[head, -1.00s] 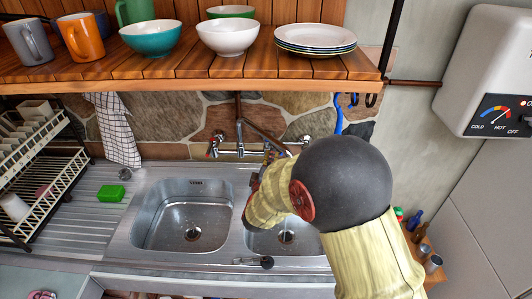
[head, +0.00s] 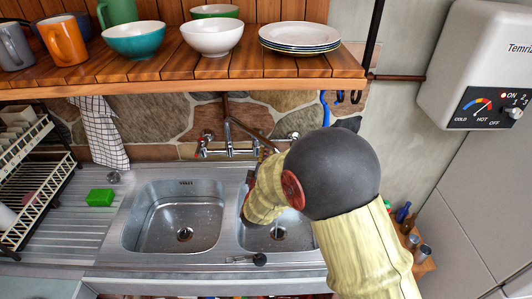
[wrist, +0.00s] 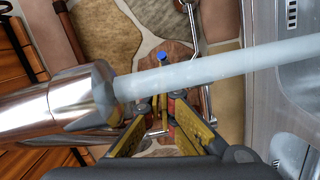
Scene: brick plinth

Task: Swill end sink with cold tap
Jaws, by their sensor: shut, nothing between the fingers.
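The chrome wall tap (head: 228,150) stands behind two steel basins. In the wrist view its spout end (wrist: 65,105) is close to the camera, and a pale water stream (wrist: 220,66) runs from it. A blue-capped tap part (wrist: 162,57) shows beyond the stream. The left basin (head: 165,235) looks empty apart from droplets. The right basin (head: 300,240) is partly hidden by my arm, with a pale streak above its drain. My gripper (wrist: 164,112) is shut and empty, near the tap pipework. My arm hides most of it in the head view; contact cannot be told.
A wooden shelf (head: 160,82) with crockery overhangs the sink. A dish rack (head: 30,195) and a green sponge (head: 100,197) are at left. A white water heater (head: 480,60) hangs at right. Bottles and jars (head: 410,230) stand low at right.

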